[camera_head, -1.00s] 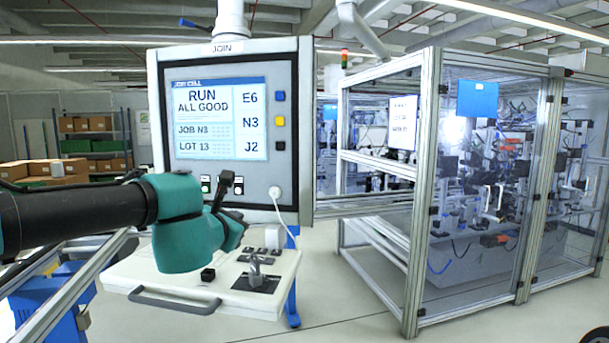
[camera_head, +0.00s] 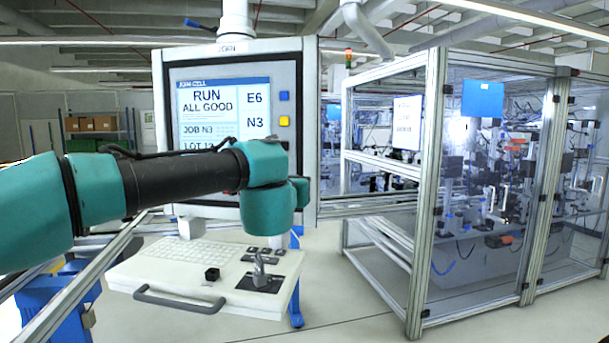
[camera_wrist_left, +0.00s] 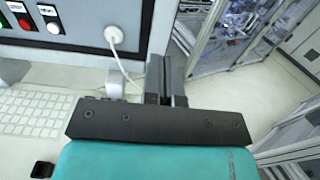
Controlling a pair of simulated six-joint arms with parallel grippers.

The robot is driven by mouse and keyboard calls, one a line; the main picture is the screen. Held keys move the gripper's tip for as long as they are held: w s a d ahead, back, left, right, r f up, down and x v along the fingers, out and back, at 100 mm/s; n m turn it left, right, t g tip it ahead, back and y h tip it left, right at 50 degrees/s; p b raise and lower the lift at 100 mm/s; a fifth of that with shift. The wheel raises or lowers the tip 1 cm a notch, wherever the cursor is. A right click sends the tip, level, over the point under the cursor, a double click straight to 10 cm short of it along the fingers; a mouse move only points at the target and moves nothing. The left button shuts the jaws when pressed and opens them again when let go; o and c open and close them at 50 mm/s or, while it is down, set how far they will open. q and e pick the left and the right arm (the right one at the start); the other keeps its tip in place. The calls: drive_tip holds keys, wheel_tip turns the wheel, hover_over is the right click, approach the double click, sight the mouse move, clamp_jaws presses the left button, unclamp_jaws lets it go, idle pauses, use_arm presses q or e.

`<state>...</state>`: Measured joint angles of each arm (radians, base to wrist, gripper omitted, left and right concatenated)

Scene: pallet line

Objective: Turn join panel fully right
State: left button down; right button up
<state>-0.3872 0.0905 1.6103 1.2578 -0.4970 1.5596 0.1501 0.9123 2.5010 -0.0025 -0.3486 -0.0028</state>
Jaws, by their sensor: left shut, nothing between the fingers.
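The join panel (camera_head: 308,90) is a grey-white box with a dark face and a lit screen (camera_head: 205,110) reading RUN ALL GOOD. It hangs from a ceiling tube, with a keyboard tray (camera_head: 130,268) and front handle below. My left arm reaches across its lower part and hides the lower screen and buttons. In the head view the left fingers are hidden behind my teal wrist. In the left wrist view my left gripper (camera_wrist_left: 166,82) is shut and empty by the panel's lower right edge (camera_wrist_left: 160,25); contact cannot be told. My right gripper is not in view.
A white plug (camera_wrist_left: 114,34) with a cable sits on the panel's lower face. A grey joystick (camera_head: 260,270) stands on the tray. A framed machine cell (camera_head: 432,190) stands to the right, with a rail running to it behind the panel. Floor between is open.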

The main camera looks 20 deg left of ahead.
sight(306, 172)
use_arm(q)
drive_tip(key=w, duration=0.8)
drive_tip(key=w+a, duration=0.1)
drive_tip(key=w, duration=0.4)
drive_tip(key=shift+w+a, duration=0.1)
